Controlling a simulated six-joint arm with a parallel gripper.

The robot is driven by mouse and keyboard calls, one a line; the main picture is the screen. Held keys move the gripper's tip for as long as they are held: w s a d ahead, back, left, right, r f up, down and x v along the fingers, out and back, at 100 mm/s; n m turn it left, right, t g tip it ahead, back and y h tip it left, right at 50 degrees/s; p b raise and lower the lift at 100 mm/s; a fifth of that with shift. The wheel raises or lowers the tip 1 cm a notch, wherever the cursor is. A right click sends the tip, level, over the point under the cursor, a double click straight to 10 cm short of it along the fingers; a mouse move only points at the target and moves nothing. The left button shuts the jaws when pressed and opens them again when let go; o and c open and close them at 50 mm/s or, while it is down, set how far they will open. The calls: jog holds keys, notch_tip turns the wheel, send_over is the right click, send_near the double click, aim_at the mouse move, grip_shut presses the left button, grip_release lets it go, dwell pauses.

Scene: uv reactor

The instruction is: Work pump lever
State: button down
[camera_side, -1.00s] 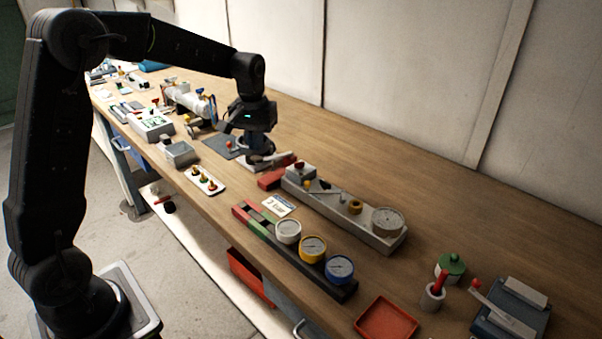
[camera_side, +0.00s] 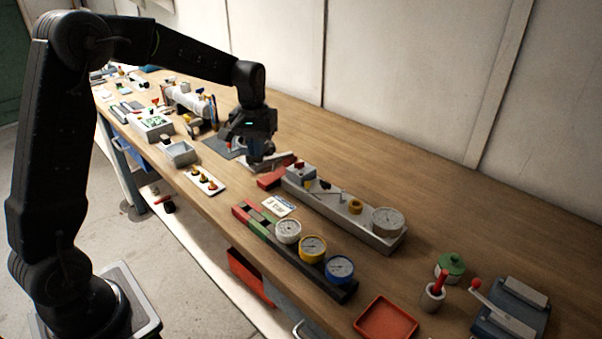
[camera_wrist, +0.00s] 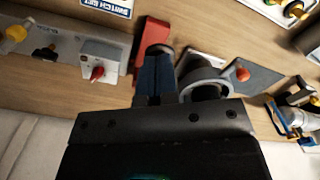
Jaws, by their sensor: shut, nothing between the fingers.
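What looks like the pump stands mid-bench, with a pale base (camera_side: 282,161) and a red part (camera_side: 272,178) beside it. In the wrist view the red part (camera_wrist: 150,32) lies just beyond my fingertips, and a round grey body (camera_wrist: 205,84) is close beside them. A small orange-red ball (camera_wrist: 243,74), possibly the lever's knob, shows to the right of the grey body. My gripper (camera_side: 259,160) is shut and empty, pointing down over the pump. Its dark blue fingers (camera_wrist: 154,60) are together. Contact with the lever cannot be told; my gripper hides much of the pump.
A grey valve panel (camera_side: 335,203) with a white gauge lies to the right. Three gauges stand on a dark rail (camera_side: 347,291) in front. A white strip (camera_side: 201,181) with colored knobs and a grey box (camera_side: 181,152) are to the left. The bench behind is clear.

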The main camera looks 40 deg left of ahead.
jog(key=shift+f, duration=1.9)
jog(key=shift+r, duration=2.8)
jog(key=shift+f, duration=0.2)
jog(key=shift+f, duration=2.6)
jog(key=shift+r, duration=2.75)
